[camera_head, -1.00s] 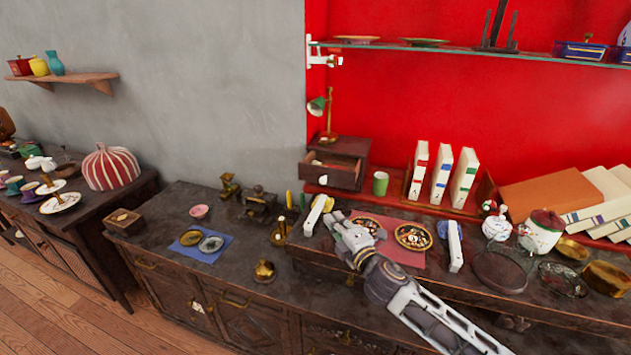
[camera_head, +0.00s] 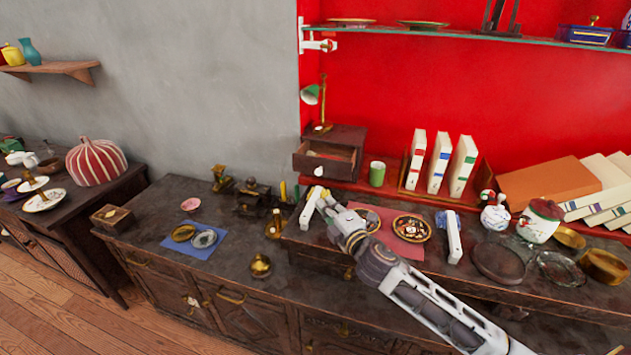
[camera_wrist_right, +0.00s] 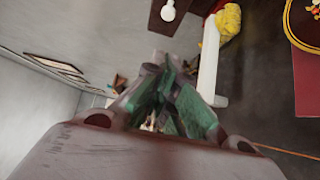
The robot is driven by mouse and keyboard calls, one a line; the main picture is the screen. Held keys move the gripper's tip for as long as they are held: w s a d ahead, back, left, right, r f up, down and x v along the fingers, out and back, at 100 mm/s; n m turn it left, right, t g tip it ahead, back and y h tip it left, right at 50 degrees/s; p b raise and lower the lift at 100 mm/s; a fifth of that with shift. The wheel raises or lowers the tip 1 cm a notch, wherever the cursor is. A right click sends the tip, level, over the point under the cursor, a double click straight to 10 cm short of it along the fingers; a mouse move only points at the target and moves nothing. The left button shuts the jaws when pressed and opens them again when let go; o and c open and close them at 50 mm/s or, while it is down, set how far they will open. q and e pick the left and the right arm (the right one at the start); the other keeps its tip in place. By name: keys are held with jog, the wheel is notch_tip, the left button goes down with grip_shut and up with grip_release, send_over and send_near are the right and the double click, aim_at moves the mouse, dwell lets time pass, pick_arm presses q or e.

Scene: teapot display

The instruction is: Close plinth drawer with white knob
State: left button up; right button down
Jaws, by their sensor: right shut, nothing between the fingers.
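The small dark wooden plinth drawer (camera_head: 324,165) is pulled open under its box (camera_head: 348,135) against the red wall, with a pale item inside. Its white knob (camera_head: 318,171) is on the front face. The knob also shows at the top of the right wrist view (camera_wrist_right: 168,12), on the dark drawer front. My right gripper (camera_head: 322,199) is in front of and below the drawer, apart from it, close to a white upright bar (camera_head: 307,212). Its green-padded fingers (camera_wrist_right: 168,88) are shut and empty. My left gripper is out of view.
A green cup (camera_head: 377,174) stands right of the drawer, with white books (camera_head: 440,163) further right. Decorated plates (camera_head: 411,228) lie on a red mat (camera_head: 398,250) under my right arm. A brass lamp with a green shade (camera_head: 311,95) stands on the drawer box.

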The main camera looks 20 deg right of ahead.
jog(key=w, duration=0.3)
jog(key=w+a, duration=0.1)
jog(key=w, duration=0.5)
jog(key=shift+w+a+p, duration=0.2)
jog(key=shift+a+p, duration=0.2)
jog(key=shift+w+d, duration=0.5)
jog(key=shift+w, duration=0.25)
jog(key=shift+w+d, duration=0.55)
jog(key=shift+w, duration=0.2)
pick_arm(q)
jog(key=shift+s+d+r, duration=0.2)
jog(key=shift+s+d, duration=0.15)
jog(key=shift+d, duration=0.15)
pick_arm(e)
jog(key=shift+w, duration=0.1)
